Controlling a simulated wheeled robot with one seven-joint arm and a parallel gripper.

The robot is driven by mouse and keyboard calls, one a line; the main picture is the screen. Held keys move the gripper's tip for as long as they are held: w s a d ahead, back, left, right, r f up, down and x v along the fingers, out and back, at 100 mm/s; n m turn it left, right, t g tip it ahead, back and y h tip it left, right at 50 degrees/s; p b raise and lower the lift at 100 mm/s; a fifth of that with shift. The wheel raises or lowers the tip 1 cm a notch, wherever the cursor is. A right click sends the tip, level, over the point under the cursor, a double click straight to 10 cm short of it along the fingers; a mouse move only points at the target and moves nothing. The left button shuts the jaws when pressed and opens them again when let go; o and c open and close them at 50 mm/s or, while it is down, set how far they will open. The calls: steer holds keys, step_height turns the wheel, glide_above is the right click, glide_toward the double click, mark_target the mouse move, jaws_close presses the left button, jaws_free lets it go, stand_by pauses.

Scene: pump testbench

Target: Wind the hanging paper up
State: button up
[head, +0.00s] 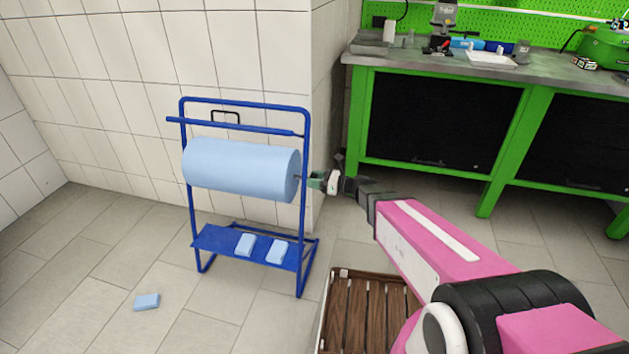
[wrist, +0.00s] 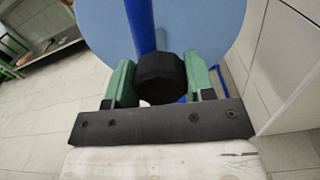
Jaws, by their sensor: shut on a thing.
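A large light-blue paper roll (head: 240,168) hangs on a blue metal stand (head: 186,215) against the tiled wall. No loose hanging end of paper shows in the head view. My gripper (head: 316,181) is at the roll's right end. In the wrist view my gripper (wrist: 160,82) has its two green fingers on either side of a black knob (wrist: 161,76) and is shut on it. The knob sits in front of the roll's round end face (wrist: 205,30). A blue upright of the stand (wrist: 141,22) passes behind the knob.
Two folded light-blue cloths (head: 246,245) lie on the stand's lower shelf (head: 215,243). Another folded cloth (head: 147,302) lies on the floor. A wooden pallet or crate (head: 365,310) stands on the floor below my arm. A green workbench (head: 360,110) is at the right.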

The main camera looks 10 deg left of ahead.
steer(key=o, duration=1.3)
steer(key=shift+c, duration=0.2)
steer(key=d, duration=1)
steer(key=shift+s+d, duration=0.4)
steer(key=shift+s, duration=0.05)
